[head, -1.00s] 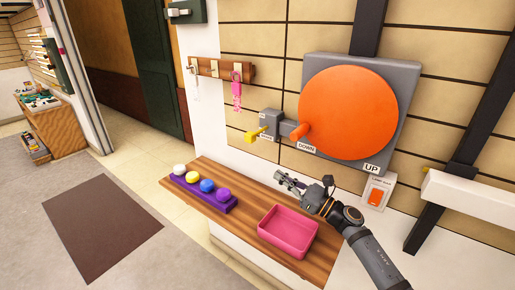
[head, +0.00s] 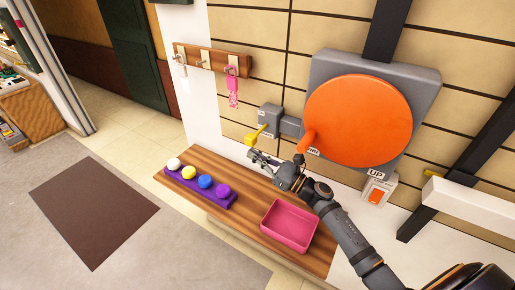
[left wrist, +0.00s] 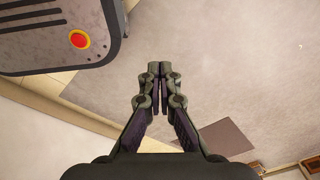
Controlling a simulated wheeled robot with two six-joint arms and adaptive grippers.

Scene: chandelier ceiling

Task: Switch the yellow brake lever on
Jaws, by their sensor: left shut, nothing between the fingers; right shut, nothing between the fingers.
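The yellow brake lever (head: 255,135) sticks out to the lower left from a small grey box (head: 270,118) on the wall, left of the big orange disc (head: 357,120). My right gripper (head: 252,155) is shut and empty. Its tips are just below the lever in the picture; I cannot tell whether they touch it. My left gripper (left wrist: 159,68) shows only in the left wrist view, shut and empty above the grey floor. The label by the lever is too small to read.
A wooden shelf (head: 180,178) below the lever holds a pink tray (head: 289,226) and a purple strip with several coloured buttons (head: 197,190). An orange rocker switch (head: 377,194) is right of my arm. A hook rack (head: 213,60) with a pink tag hangs upper left.

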